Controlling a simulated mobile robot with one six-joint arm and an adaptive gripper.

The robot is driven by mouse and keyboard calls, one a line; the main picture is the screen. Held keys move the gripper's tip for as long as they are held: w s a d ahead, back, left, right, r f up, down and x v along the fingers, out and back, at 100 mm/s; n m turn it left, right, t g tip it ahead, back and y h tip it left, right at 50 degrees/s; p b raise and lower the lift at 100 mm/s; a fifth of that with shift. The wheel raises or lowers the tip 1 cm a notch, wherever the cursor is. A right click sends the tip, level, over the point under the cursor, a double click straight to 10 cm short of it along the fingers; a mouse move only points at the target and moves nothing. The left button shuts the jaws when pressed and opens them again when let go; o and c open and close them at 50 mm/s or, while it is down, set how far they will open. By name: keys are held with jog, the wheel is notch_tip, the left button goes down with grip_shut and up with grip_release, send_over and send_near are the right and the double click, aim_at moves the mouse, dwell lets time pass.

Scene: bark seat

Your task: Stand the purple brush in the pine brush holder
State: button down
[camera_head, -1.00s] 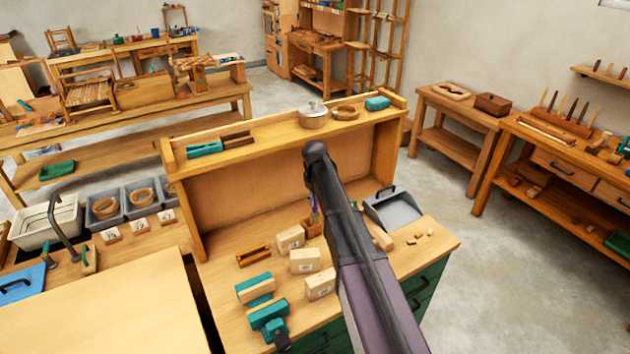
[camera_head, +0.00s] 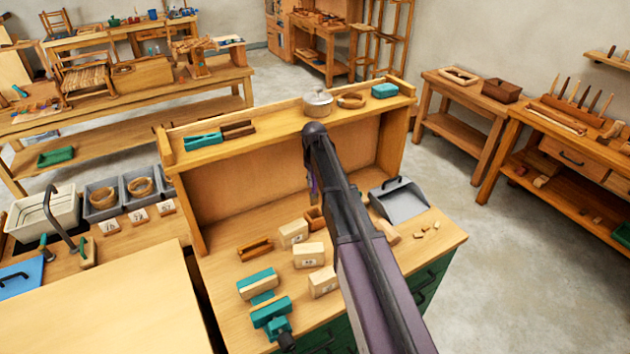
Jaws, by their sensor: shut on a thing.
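My arm crosses the middle of the view and hides most of my gripper (camera_head: 313,172). A narrow purple piece, which looks like the purple brush (camera_head: 315,187), shows at the left edge of my arm, and my gripper is shut on it. The small wooden box on the bench, which looks like the pine brush holder (camera_head: 314,217), is just below the brush in the picture, partly behind my arm. The brush appears above the holder and apart from it. Its lower end and the holder's inside cannot be made out.
Several pale labelled blocks (camera_head: 308,255) stand left of my arm, with a small wooden tray (camera_head: 255,250) and teal-and-wood pieces (camera_head: 258,286). A grey dustpan (camera_head: 399,201) and small scraps lie to the right. A raised shelf (camera_head: 280,134) runs behind; the bench's back left is clear.

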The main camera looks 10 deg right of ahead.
aim_at(315, 204)
jog(key=shift+d+f, duration=0.1)
jog(key=shift+f, duration=0.05)
jog(key=shift+f+b, duration=4.55)
jog(key=shift+b, duration=0.1)
jog(key=shift+f+b, duration=0.4)
jog(key=shift+c, duration=2.2)
grip_release()
jog(key=o, duration=0.3)
jog(key=shift+r, duration=0.15)
